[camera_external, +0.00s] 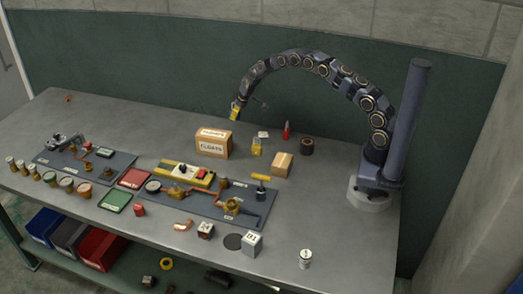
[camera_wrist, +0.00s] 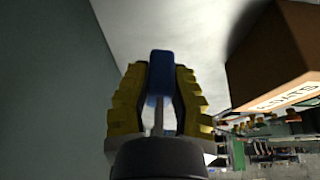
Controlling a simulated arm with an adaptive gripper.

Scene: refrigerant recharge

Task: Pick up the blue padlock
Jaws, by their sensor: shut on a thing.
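The blue padlock (camera_wrist: 160,75) is between the yellow fingers of my gripper in the camera_wrist view. Its blue body is at the fingertips, and a thin grey shackle points back toward the palm. My gripper (camera_wrist: 158,85) is shut on it. In the camera_external view my gripper (camera_external: 235,112) hangs above the back of the table, just behind and right of the lettered cardboard box. The padlock is too small to make out there.
The lettered cardboard box (camera_external: 212,147) stands close to my gripper, and also shows in the camera_wrist view (camera_wrist: 280,60). A yellow padlock (camera_external: 257,147), a red item (camera_external: 286,131), a dark roll (camera_external: 307,146) and a small box (camera_external: 282,164) stand to the right. The back left table is mostly clear.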

